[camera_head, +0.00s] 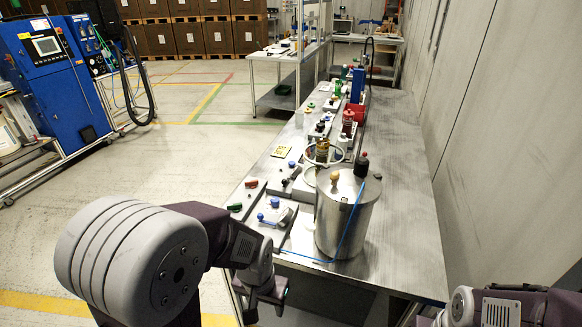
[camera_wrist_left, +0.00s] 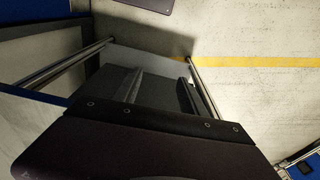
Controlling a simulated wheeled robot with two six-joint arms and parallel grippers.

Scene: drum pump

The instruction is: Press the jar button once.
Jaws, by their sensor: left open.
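A metal drum (camera_head: 345,225) stands upright at the near end of the steel workbench. Its lid carries a tan knob (camera_head: 335,177) and a black and red fitting (camera_head: 361,166); I cannot tell whether either is the jar button. A thin blue tube (camera_head: 350,222) runs from the lid down the drum's side. My left gripper (camera_head: 268,296) is open and empty, low in front of the bench's near left edge, apart from the drum. Its fingers show in the left wrist view (camera_wrist_left: 160,92) with no drum or jar in sight. My right gripper is out of view.
A wall (camera_head: 500,130) runs close along the right.

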